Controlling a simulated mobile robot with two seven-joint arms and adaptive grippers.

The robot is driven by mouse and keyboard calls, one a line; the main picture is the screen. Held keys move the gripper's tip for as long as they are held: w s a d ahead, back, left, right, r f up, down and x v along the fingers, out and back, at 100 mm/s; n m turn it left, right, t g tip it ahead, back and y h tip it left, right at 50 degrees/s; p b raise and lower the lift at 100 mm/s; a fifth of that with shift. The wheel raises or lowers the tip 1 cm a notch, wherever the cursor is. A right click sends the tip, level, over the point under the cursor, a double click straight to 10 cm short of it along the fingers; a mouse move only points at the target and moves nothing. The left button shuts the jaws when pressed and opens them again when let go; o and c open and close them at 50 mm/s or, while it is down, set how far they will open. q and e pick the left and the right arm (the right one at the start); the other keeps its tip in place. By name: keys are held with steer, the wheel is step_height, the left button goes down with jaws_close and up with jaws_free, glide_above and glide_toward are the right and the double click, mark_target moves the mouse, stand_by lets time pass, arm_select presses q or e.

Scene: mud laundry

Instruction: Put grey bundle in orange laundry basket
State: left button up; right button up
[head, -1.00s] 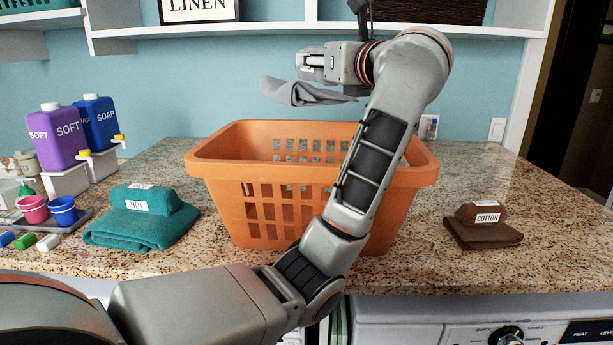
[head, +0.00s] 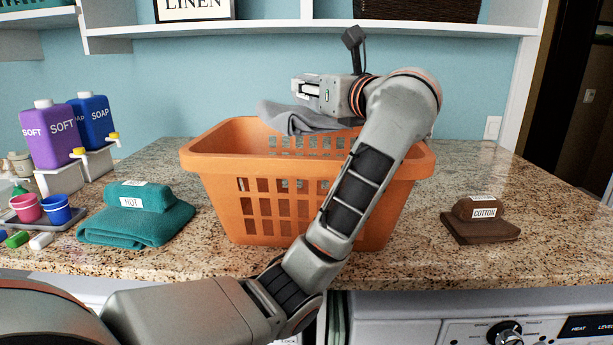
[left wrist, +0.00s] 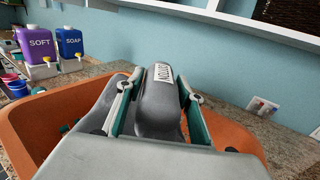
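The orange laundry basket (head: 270,198) stands on the granite counter in the middle of the head view. My left gripper (head: 308,95) is over the basket's opening, toward its back. It is shut on the grey bundle (head: 300,119), which hangs below the fingers at about rim height. In the left wrist view the grey bundle (left wrist: 157,100) with its white label sits between the two fingers, and the basket rim (left wrist: 35,120) shows on both sides. The bundle's lower part is partly hidden by my gripper. My right gripper is not in view.
A teal bundle marked HOT (head: 135,220) lies left of the basket, and a brown bundle marked COTTON (head: 480,220) lies right. Soap jugs (head: 50,135) and small buckets (head: 57,210) stand at the far left. A shelf (head: 270,35) runs above.

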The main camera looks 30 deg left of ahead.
arm_select(q)
steer(key=shift+o, duration=1.3)
steer(key=shift+d, duration=0.1)
steer(key=v, duration=0.7)
steer(key=shift+s+d, duration=0.15)
steer(key=shift+s, duration=0.05)
